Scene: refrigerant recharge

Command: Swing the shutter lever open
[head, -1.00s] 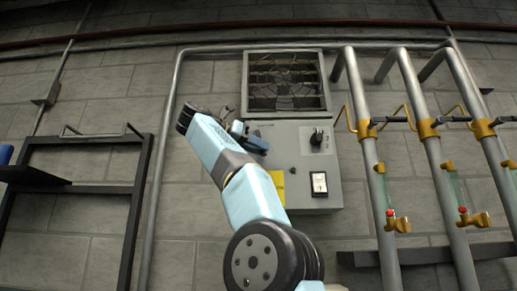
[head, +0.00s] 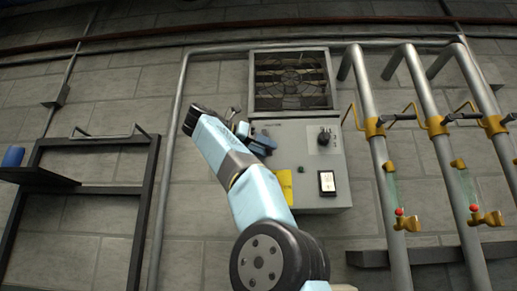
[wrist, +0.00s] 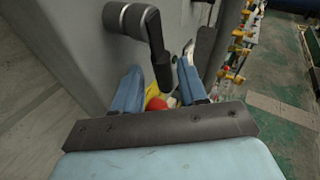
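The shutter lever (wrist: 152,38) is a dark grey crank on a round pivot, on the side of the grey control box (wrist: 60,40) in the wrist view. A small part of the lever (head: 233,113) shows beside my gripper in the head view. My gripper (wrist: 160,72) has blue fingers spread apart, with the lever's lower end between them. I see gaps beside the lever end and cannot tell whether either finger touches it. In the head view my gripper (head: 262,141) is at the box's left edge, partly hidden by my arm. A fan (head: 290,82) shows through the grille above.
The box front carries a black knob (head: 324,137), a white switch (head: 327,183), a red button (wrist: 157,103) and a yellow label (head: 285,184). Pipes with yellow valves (head: 375,128) stand at right. A dark rack (head: 140,205) stands at left.

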